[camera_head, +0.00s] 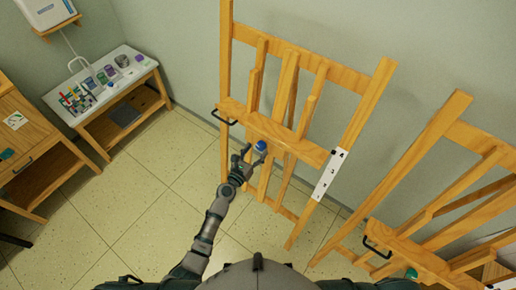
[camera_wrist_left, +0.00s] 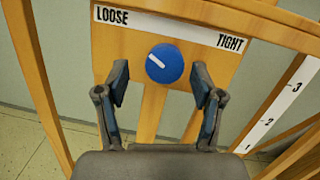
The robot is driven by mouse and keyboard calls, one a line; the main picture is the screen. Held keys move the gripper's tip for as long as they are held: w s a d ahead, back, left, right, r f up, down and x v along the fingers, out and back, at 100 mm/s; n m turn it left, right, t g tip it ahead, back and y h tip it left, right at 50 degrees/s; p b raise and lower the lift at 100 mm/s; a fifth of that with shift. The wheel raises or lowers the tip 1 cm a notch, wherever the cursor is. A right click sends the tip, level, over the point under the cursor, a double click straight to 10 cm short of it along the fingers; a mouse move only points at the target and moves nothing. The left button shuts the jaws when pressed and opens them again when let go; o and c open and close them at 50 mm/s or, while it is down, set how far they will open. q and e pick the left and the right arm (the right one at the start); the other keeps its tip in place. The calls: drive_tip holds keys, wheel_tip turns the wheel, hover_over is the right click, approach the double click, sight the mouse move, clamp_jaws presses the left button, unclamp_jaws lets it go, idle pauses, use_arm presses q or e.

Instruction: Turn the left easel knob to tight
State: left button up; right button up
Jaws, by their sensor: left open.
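The left easel (camera_head: 262,125) is wooden and stands against the wall in the head view. Its blue knob (camera_head: 261,146) sits low on the middle of the easel. In the left wrist view the knob (camera_wrist_left: 164,63) is round, with a white mark slanting from upper left to lower right. A strip above it reads LOOSE (camera_wrist_left: 112,17) at left and TIGHT (camera_wrist_left: 231,42) at right. My left gripper (camera_head: 251,153) is just in front of the knob. In the wrist view its open fingers (camera_wrist_left: 163,90) are on either side below the knob, apart from it. My right gripper is out of view.
A numbered white scale (camera_head: 329,174) runs down the easel's right side. A black handle (camera_head: 223,118) is on its left. A second easel (camera_head: 425,200) stands at right. A table with paints (camera_head: 134,61) is at upper left. Tiled floor lies clear at left.

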use_arm(q)
drive_tip(key=shift+w+d, duration=0.35)
drive_tip(key=shift+w, duration=0.15)
drive_tip(key=shift+w+d, duration=0.15)
drive_tip(key=shift+d, duration=0.1)
drive_tip(key=shift+w+d, duration=0.1)
drive_tip(key=shift+d, duration=0.25)
drive_tip(key=shift+c, duration=0.6)
drive_tip(key=c, duration=0.4)
drive_tip(key=shift+a, duration=0.2)
drive_tip(key=c, duration=0.6)
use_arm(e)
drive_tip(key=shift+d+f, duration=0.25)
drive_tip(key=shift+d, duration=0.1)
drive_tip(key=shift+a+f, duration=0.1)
